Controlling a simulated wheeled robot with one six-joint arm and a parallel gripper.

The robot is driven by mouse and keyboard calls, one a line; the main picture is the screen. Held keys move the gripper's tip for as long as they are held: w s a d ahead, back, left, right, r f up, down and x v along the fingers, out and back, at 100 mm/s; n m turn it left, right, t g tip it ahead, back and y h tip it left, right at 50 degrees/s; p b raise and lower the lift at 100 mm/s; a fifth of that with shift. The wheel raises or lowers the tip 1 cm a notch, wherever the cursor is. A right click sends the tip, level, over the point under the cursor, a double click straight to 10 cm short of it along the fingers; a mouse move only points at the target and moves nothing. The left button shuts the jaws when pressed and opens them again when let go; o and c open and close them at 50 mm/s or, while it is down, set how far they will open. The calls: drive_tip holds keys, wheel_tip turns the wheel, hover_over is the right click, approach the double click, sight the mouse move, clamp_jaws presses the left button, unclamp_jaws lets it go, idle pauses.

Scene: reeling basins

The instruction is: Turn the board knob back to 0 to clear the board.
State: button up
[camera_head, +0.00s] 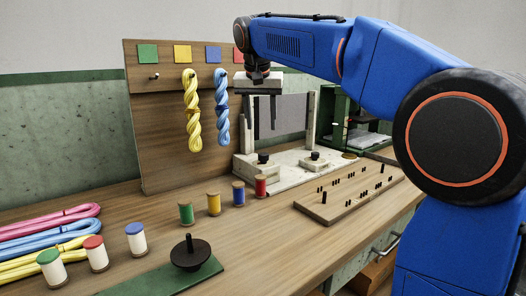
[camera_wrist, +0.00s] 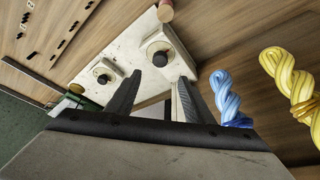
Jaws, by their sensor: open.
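A white stand (camera_head: 285,175) with two white posts and a grey panel (camera_head: 285,115) is at the back of the bench. Two dark round knobs sit on pale blocks at its front: a left knob (camera_head: 263,157) and a right knob (camera_head: 315,156). In the wrist view they are a larger knob (camera_wrist: 159,55) and a smaller knob (camera_wrist: 103,75). I cannot tell which is the board knob, nor read any scale. My gripper (camera_head: 265,122) is open and empty, above the left knob and apart from it. Its two fingers also show in the wrist view (camera_wrist: 159,78).
Yellow (camera_head: 192,110) and blue (camera_head: 222,105) twisted skeins hang close left of my gripper on a wooden panel (camera_head: 155,120). Several coloured spools (camera_head: 213,203) stand in front. A pegged wooden board (camera_head: 345,200) lies at right. A green frame (camera_head: 340,120) stands behind it.

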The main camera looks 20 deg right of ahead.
sight(264, 154)
drive_tip(key=x, duration=1.2)
drive_tip(key=shift+c, duration=0.5)
drive_tip(key=c, duration=0.9)
